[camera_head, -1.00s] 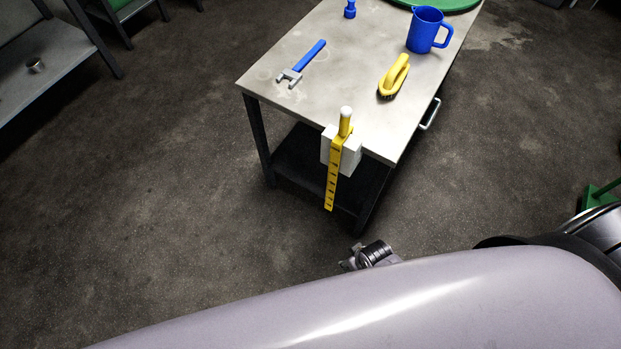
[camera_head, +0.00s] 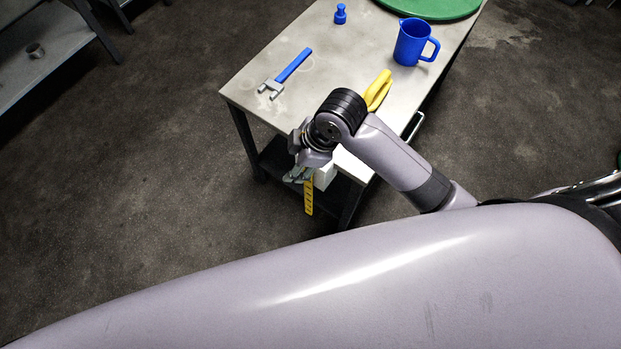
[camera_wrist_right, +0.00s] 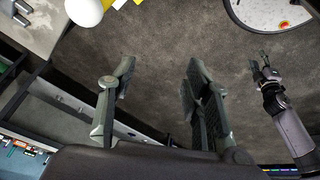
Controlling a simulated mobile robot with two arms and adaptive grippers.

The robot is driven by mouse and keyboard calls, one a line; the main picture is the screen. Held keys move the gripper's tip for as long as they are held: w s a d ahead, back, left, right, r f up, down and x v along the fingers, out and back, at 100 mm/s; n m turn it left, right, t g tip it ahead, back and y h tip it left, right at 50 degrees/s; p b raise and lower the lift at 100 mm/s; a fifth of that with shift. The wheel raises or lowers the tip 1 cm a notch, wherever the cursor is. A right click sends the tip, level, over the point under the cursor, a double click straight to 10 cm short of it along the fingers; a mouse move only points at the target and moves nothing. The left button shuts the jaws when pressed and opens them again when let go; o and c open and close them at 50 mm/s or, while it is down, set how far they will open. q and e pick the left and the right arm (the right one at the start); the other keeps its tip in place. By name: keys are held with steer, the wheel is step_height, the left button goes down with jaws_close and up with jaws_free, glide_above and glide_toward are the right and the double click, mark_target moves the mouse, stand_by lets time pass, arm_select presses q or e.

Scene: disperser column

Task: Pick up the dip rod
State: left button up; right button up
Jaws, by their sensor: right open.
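The yellow dip rod (camera_head: 309,198) hangs upright at the near end of the table, beside its white block (camera_head: 326,176). In the head view its upper part is hidden behind my right arm. In the right wrist view its white knob (camera_wrist_right: 86,10) shows at the top left, with a bit of yellow beside it. My right gripper (camera_head: 298,176) is close to the rod in the head view. In the right wrist view its fingers (camera_wrist_right: 158,82) are spread with nothing between them, and the knob lies beyond them to the left. My left gripper (camera_wrist_right: 262,66) shows small in that view.
On the table (camera_head: 250,84) are a blue-handled tool (camera_head: 289,70), a small blue bottle (camera_head: 340,14), a blue jug (camera_head: 412,42), a yellow brush (camera_head: 378,90) partly behind my arm, and a green round thing (camera_head: 435,7). A grey shelf stands at the left; floor between is clear.

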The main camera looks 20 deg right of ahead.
steer(key=w+d+r+n+g+h, duration=0.2)
steer(key=w+d+r+n+h, duration=0.25)
steer(key=d+r+n, duration=0.4)
steer(key=f+p, duration=0.1)
steer(key=f, duration=0.2)
steer(key=a+f+n+p, duration=0.1)
steer(key=f, duration=0.3)
steer(key=w+a+f+n+y+p, duration=0.1)
steer(key=f, duration=0.3)
steer(key=shift+f, duration=0.15)
steer(key=f, duration=0.1)
steer(key=f+p, duration=0.2)
steer(key=f, duration=0.1)
steer(key=shift+w+a+f, duration=0.1)
steer(key=shift+w+a, duration=0.05)
steer(key=shift+a, duration=0.1)
steer(key=shift+f, duration=0.65)
arm_select(q)
steer(key=r, duration=0.5)
steer(key=shift+w+d+r, duration=0.1)
steer(key=shift+w+d, duration=0.2)
steer(key=shift+d, duration=0.05)
arm_select(e)
steer(key=shift+c, duration=0.2)
jaws_close()
steer(key=shift+r, duration=0.1)
